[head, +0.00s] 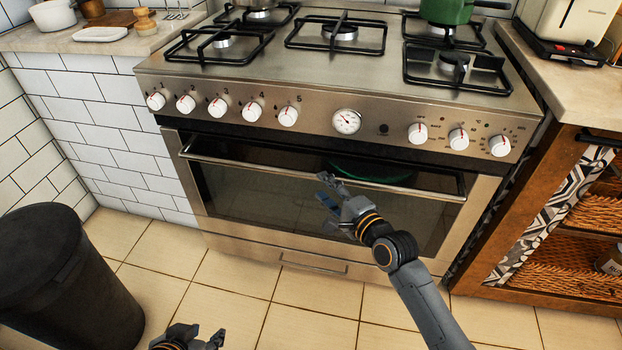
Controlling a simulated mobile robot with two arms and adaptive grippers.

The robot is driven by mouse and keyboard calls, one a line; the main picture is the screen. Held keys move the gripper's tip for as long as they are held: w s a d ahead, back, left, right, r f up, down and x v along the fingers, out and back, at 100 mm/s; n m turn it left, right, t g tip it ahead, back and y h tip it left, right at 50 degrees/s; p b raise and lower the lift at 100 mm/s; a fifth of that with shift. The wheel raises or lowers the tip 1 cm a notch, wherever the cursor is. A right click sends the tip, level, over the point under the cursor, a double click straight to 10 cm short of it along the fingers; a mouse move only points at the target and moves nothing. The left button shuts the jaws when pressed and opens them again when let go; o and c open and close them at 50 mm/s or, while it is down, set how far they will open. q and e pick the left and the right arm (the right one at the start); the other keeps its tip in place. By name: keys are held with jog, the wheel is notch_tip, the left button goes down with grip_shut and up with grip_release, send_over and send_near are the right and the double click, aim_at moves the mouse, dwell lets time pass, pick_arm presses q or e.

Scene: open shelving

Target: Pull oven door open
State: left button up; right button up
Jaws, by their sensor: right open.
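The oven door (250,190) has a dark glass window in a steel frame, below the control panel. It looks shut or nearly shut; I cannot tell if there is a small gap at its top. Its long bar handle (250,160) runs across the top of the door. My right gripper (326,190) is open and empty in front of the door, its fingers close to the handle's middle and right part. I cannot tell whether they touch it. My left gripper (200,340) is low at the bottom edge, partly cut off, away from the oven above the floor.
A black bin (65,285) stands at the left. White knobs (288,115) line the control panel, and a green pot (445,12) sits on the hob. A wooden shelf unit with baskets (570,275) stands close on the right. The tiled floor (230,285) before the oven is clear.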

aim_at(314, 178)
jog(key=b+x, duration=0.1)
jog(key=x, duration=0.5)
jog(key=shift+w+b, duration=0.15)
jog(key=shift+b, duration=0.2)
pick_arm(q)
jog(key=w+d+r+t+h, duration=0.1)
jog(key=w+d+r+t, duration=0.2)
jog(key=w+r+t, duration=0.2)
jog(key=shift+w+r+h, duration=0.3)
jog(key=shift+w+r, duration=0.3)
jog(key=shift+w, duration=0.75)
pick_arm(e)
jog(key=shift+w+a, duration=0.15)
jog(key=shift+w, duration=0.1)
grip_shut()
jog(key=shift+f, duration=0.1)
